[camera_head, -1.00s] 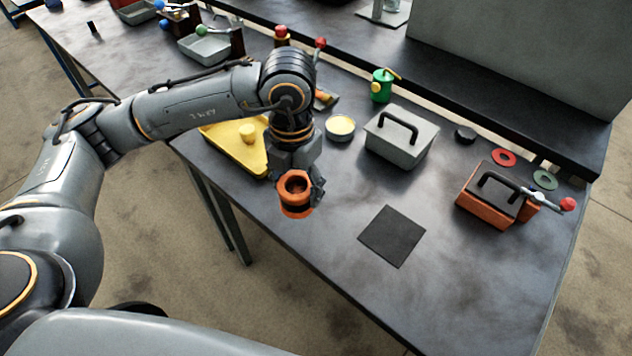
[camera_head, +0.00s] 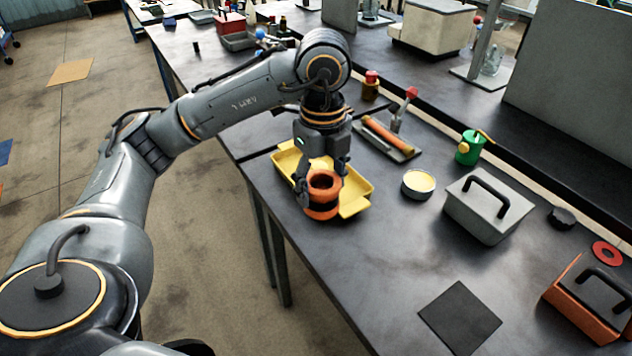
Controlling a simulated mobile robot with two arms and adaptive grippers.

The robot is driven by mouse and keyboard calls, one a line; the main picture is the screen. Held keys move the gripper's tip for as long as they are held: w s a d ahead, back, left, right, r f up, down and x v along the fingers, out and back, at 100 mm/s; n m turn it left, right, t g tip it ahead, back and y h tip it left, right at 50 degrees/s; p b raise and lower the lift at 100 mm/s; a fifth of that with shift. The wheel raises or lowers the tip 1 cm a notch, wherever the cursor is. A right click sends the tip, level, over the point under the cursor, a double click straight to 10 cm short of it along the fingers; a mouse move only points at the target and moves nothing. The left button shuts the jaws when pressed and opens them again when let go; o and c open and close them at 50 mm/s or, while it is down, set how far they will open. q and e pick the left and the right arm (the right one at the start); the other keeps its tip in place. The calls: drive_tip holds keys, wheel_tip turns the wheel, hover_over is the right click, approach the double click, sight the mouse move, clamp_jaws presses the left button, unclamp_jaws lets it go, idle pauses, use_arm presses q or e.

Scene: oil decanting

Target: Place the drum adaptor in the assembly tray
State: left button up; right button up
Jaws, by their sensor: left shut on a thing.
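The adaptor is upright and overlaps the front part of the yellow tray (camera_head: 356,205) in the picture. I take this yellow tray to be the assembly tray. Whether the adaptor touches the tray or hangs above it, I cannot tell. The gripper and adaptor hide part of the tray. My right gripper is not in view.
A round tin with a yellow top (camera_head: 418,184) stands right of the tray. A dark square mat (camera_head: 460,318) lies in front. Bare bench (camera_head: 370,270) lies between tray and mat.

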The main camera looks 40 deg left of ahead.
use_arm(q)
drive_tip(key=shift+w+a+n, duration=0.2)
drive_tip(key=shift+a+n, duration=0.1)
drive_tip(key=shift+n, duration=0.2)
drive_tip(key=shift+w+a, duration=0.2)
drive_tip(key=shift+w, duration=0.05)
drive_tip(key=w+a+f+p, duration=0.1)
drive_tip(key=w+a+f, duration=0.1)
drive_tip(key=w+f, duration=0.1)
drive_tip(key=w+a+f, duration=0.2)
drive_tip(key=w+f, duration=0.1)
drive_tip(key=w, duration=0.1)
drive_tip(key=w+a+f+p, duration=0.1)
drive_tip(key=w+a+f, duration=0.1)
drive_tip(key=w+f, duration=0.1)
drive_tip(key=shift+w+a+f+p, duration=0.15)
drive_tip(key=shift+w+a+p, duration=0.2)
drive_tip(key=shift+w, duration=0.3)
wheel_tip(320, 180, down, 3)
drive_tip(key=shift+w+a+p, duration=0.1)
drive_tip(key=shift+w+p, duration=0.05)
drive_tip(key=shift+p, duration=0.45)
drive_tip(key=shift+f, duration=0.25)
